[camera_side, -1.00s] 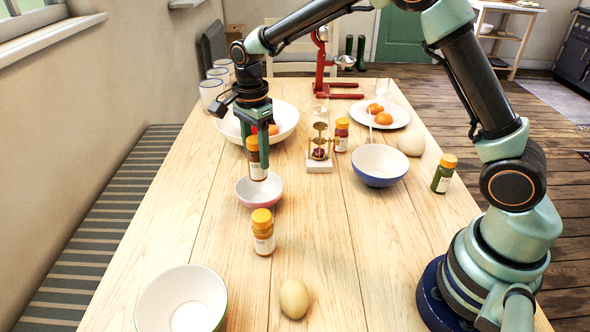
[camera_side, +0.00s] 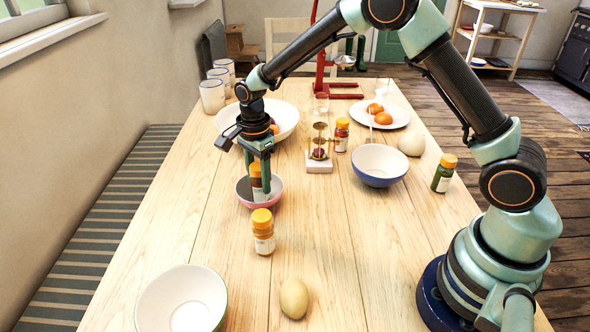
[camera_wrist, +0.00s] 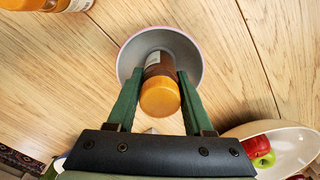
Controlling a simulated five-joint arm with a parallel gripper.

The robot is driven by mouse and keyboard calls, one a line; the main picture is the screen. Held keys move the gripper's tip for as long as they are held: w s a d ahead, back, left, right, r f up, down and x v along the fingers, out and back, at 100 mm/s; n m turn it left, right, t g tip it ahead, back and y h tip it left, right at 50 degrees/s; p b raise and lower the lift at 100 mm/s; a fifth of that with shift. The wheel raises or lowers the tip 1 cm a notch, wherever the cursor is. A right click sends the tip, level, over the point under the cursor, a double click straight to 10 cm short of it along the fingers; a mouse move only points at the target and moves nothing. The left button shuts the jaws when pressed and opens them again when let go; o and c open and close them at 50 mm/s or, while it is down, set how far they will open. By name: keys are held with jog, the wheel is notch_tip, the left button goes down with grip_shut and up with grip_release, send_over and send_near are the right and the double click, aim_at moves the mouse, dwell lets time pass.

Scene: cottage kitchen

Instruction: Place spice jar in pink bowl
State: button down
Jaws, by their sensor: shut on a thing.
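My gripper (camera_side: 262,181) is shut on a spice jar (camera_side: 257,184) with an orange cap and dark contents. The jar is upright, its lower part within the pink bowl (camera_side: 243,198); I cannot tell whether it touches the bottom. In the wrist view the jar (camera_wrist: 160,97) is between the two green fingers (camera_wrist: 158,92), cap toward the camera, with the bowl (camera_wrist: 192,50) around its base.
Another orange-capped jar (camera_side: 263,237) stands just in front of the bowl. A large white bowl (camera_side: 285,118) with fruit is behind. An egg (camera_side: 294,299) and white bowl (camera_side: 182,303) are nearer.

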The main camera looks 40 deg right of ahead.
jog(key=shift+c, duration=1.4)
grip_release()
notch_tip(320, 180, up, 12)
jog(key=shift+f, duration=0.25)
jog(key=shift+s+d+r, duration=0.1)
jog(key=shift+s+r, duration=0.05)
jog(key=shift+r, duration=0.5)
jog(key=s+d+r+n+t, duration=0.2)
jog(key=s+d+r+n, duration=0.2)
jog(key=s+r+n, duration=0.35)
jog(key=s+d+n+t, duration=0.3)
jog(key=s+n, duration=0.7)
jog(key=s, duration=0.1)
jog(key=shift+d+t, duration=0.3)
jog(key=shift+n, duration=0.25)
